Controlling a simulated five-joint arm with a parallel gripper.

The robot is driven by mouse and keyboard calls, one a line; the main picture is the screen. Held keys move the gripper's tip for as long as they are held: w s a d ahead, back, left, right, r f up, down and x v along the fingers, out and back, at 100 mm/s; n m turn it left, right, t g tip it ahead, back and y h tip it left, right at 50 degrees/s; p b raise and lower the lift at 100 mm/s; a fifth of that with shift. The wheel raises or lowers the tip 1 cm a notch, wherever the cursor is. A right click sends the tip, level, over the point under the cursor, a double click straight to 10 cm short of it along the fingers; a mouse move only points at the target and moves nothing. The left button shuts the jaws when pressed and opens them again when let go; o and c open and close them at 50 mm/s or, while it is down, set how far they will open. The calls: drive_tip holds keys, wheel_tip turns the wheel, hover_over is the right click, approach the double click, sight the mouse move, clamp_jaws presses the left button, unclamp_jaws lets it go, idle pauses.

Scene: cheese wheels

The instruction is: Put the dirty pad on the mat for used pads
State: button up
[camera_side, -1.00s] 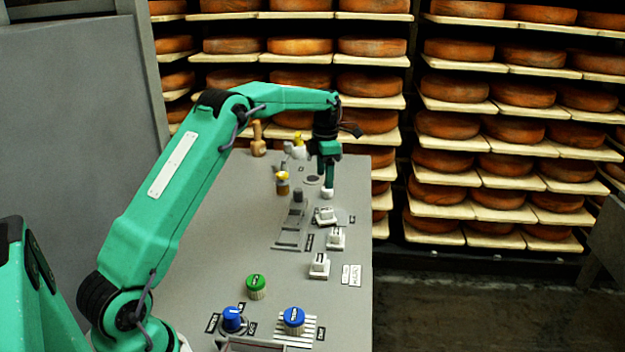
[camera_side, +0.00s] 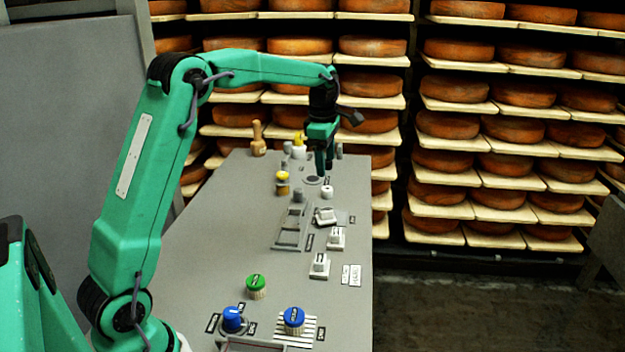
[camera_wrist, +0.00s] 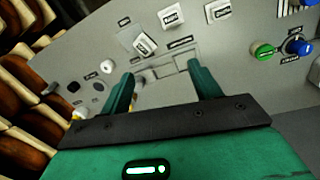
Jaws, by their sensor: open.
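Three white blocks with small labels stand on the right half of the table; the print is too small to read, so I cannot tell which is the dirty pad. One block (camera_side: 325,215) sits turned on a darker grey square mat (camera_wrist: 125,38). The other blocks (camera_side: 336,238) (camera_side: 319,266) stand nearer along the same side. My gripper (camera_side: 325,172) is open and empty. It hangs above the far part of the table, just beyond a small white round piece (camera_side: 327,192) and near a dark disc (camera_side: 312,180).
A grey slotted rack (camera_side: 289,236) lies left of the blocks. A green knob (camera_side: 256,284) and blue knobs (camera_side: 232,317) (camera_side: 294,317) are at the near end. Yellow-topped pieces (camera_side: 282,184) and a wooden piece (camera_side: 258,140) stand at the far left. The table's left middle is clear.

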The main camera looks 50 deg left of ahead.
drive_tip(key=s+d+r+m+t, duration=0.1)
drive_tip(key=s+d+r+m, duration=0.35)
drive_tip(key=s+m, duration=0.2)
drive_tip(key=s+d+r+m+t, duration=0.1)
drive_tip(key=s+d+r+m, duration=0.2)
drive_tip(key=s+d+m, duration=0.4)
drive_tip(key=s+d+f+m+t, duration=0.1)
drive_tip(key=s+f+m, duration=0.1)
drive_tip(key=s+m, duration=0.3)
drive_tip(key=s+d+f+m+t, duration=0.1)
drive_tip(key=s+d+f+m, duration=0.1)
drive_tip(key=s+m, duration=0.4)
drive_tip(key=s+f, duration=0.1)
drive_tip(key=s, duration=0.4)
